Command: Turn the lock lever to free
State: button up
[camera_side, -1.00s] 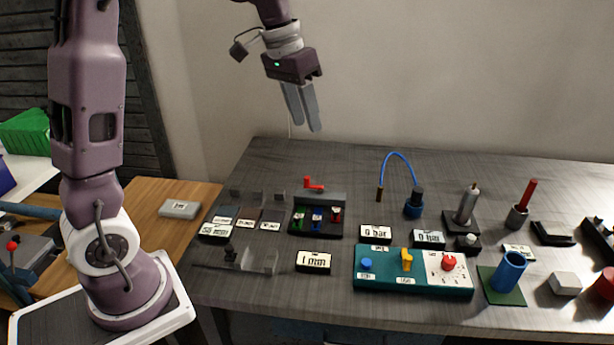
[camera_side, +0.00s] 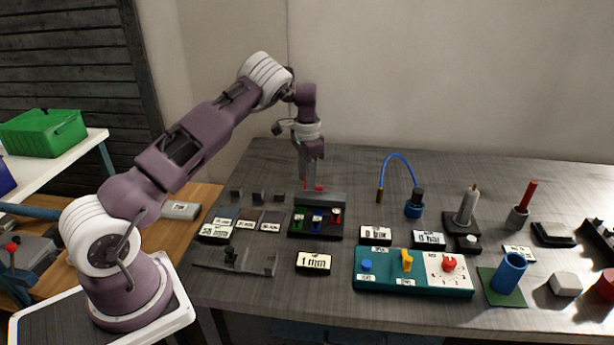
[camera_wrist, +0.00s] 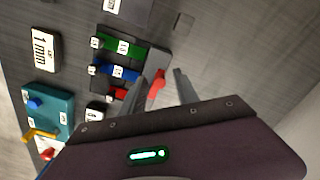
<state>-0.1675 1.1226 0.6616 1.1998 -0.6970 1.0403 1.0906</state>
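The red lock lever (camera_side: 316,187) stands at the back of a black block (camera_side: 322,234) with green, blue and red sliders. My gripper (camera_side: 310,186) points down at the lever and partly hides it in the side view. In the wrist view my gripper (camera_wrist: 166,74) has its two fingers apart, with the red lever (camera_wrist: 157,86) showing between them, closer to the left finger. I cannot tell whether a finger touches the lever. The lever's exact angle is partly hidden.
A teal panel (camera_side: 375,287) with blue, yellow and red controls lies at the front. A blue cable (camera_side: 398,154) arches up right of the lever. Labelled plates (camera_side: 244,217) lie to the left. The table behind the lever is mostly clear.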

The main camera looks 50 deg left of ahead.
jog(key=shift+c, duration=0.5)
grip_shut()
jog(key=n, duration=0.2)
jog(key=d+n, duration=0.1)
jog(key=n, duration=0.1)
jog(key=shift+s+d+r, duration=0.1)
jog(key=shift+s, duration=0.3)
jog(key=n, duration=0.1)
jog(key=d+n, duration=0.1)
jog(key=n, duration=0.1)
jog(key=shift+s+d+n, duration=0.1)
jog(key=shift+s+n, duration=0.05)
jog(key=shift+n, duration=0.15)
jog(key=n, duration=0.1)
jog(key=d+n, duration=0.1)
jog(key=n, duration=0.1)
jog(key=d+n, duration=0.1)
jog(key=n, duration=0.3)
jog(key=w+d+n, duration=0.1)
jog(key=n, duration=0.2)
jog(key=shift+d, duration=0.1)
jog(key=shift+w+n, duration=0.1)
jog(key=shift+n, duration=0.2)
